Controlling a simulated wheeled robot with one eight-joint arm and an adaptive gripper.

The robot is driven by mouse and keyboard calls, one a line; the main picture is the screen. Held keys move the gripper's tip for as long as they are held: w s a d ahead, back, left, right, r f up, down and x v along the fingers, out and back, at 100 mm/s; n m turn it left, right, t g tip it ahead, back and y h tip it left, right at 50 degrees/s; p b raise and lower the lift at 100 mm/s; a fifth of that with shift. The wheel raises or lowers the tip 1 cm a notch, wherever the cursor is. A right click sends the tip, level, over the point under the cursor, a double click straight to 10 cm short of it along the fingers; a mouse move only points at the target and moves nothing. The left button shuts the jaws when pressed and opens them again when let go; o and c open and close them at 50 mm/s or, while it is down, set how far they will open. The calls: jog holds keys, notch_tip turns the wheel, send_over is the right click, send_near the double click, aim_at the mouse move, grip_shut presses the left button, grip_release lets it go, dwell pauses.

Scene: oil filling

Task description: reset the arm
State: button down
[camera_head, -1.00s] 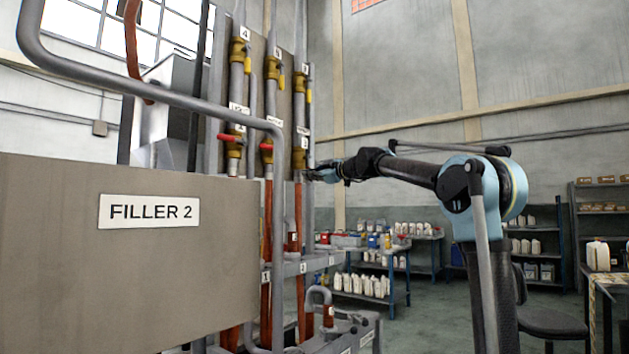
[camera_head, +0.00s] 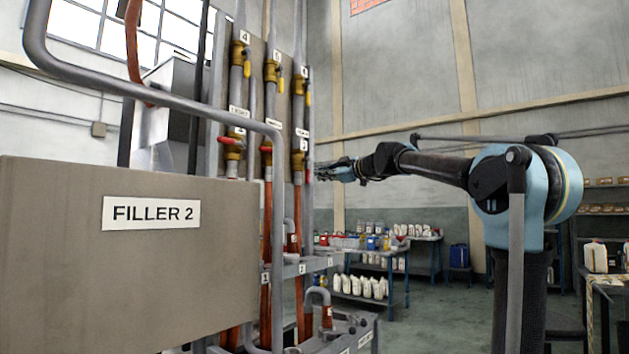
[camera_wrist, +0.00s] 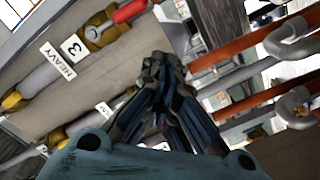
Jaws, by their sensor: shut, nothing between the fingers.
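My gripper (camera_head: 322,171) is shut and empty, at the end of my raised arm, close to the right-hand pipe of the filler in the head view. In the wrist view its fingers (camera_wrist: 160,70) come together in front of the pipes and panel. A brass valve with a red handle (camera_wrist: 130,12) shows at the upper left of the wrist view, by labels reading 3 and HEAVY (camera_wrist: 58,60). In the head view, red-handled valves (camera_head: 231,141) sit on the vertical pipes. Whether the fingertips touch any pipe cannot be told.
A large grey box labelled FILLER 2 (camera_head: 130,270) and a bent grey pipe (camera_head: 150,92) fill the left foreground. Shelves with white bottles (camera_head: 365,288) stand behind. The floor at the right centre is open.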

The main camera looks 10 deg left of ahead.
jog(key=shift+s+d, duration=0.25)
jog(key=shift+d, duration=0.15)
jog(key=s+d+f+m+g+h, duration=0.2)
jog(key=s+d+f+m+h, duration=0.3)
jog(key=s+d+f, duration=0.7)
jog(key=s+d+f+m+g+h, duration=0.2)
jog(key=s+d+f+m+h, duration=0.3)
jog(key=f, duration=2.6)
jog(key=s+d+f+m+g+h, duration=0.2)
jog(key=s+d+f+m+h, duration=0.3)
jog(key=s+d+f+m, duration=0.6)
jog(key=s+d+f, duration=0.7)
jog(key=s+f, duration=0.4)
jog(key=s, duration=0.1)
jog(key=shift+d+f, duration=0.3)
jog(key=shift+d, duration=0.05)
jog(key=shift+s+d, duration=0.1)
